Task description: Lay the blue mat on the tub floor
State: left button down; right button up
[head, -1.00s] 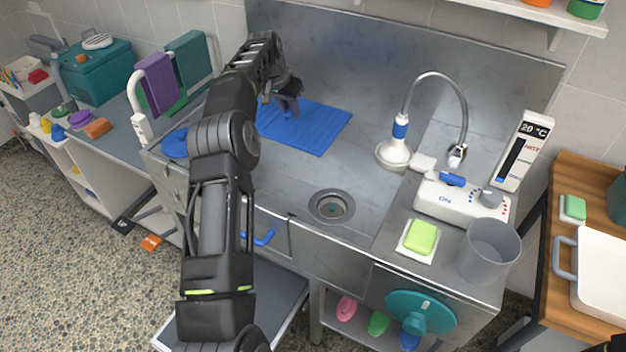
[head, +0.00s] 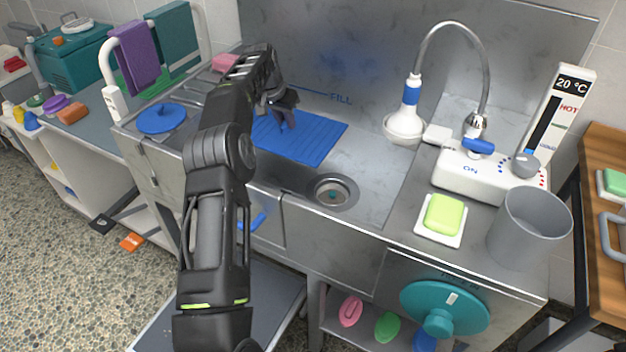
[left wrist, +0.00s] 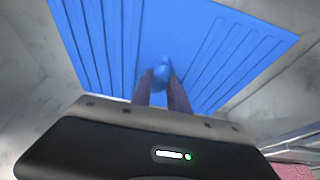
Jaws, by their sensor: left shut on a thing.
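The blue mat (head: 318,140) is a flat, ribbed rectangle in the left part of the steel tub (head: 375,178), behind and left of the round drain (head: 333,191). It lies level, on or just above the tub floor; I cannot tell whether it touches. My left gripper (head: 287,122) is over the mat and shut on its small raised blue grip. In the left wrist view, the fingers (left wrist: 166,82) close around this grip, and the mat (left wrist: 225,55) spreads out beneath them. My forearm hides the mat's left end in the head view. My right gripper is not in view.
A white shower head (head: 404,125), a control box (head: 490,172), a green soap (head: 444,214) and a grey bucket (head: 530,228) stand on the right ledge. A blue disc (head: 162,118) lies left of the tub. The tub floor around the drain is clear.

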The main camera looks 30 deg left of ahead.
aim_at(285, 130)
pick_arm(q)
jog(key=shift+f, duration=2.4)
jog(key=shift+f, duration=2.5)
jog(key=shift+f, duration=0.1)
jog(key=c, duration=1.7)
grip_release()
jog(key=shift+f+b, duration=0.15)
jog(key=shift+b, duration=0.15)
jog(key=o, duration=0.4)
jog(key=shift+o, duration=0.2)
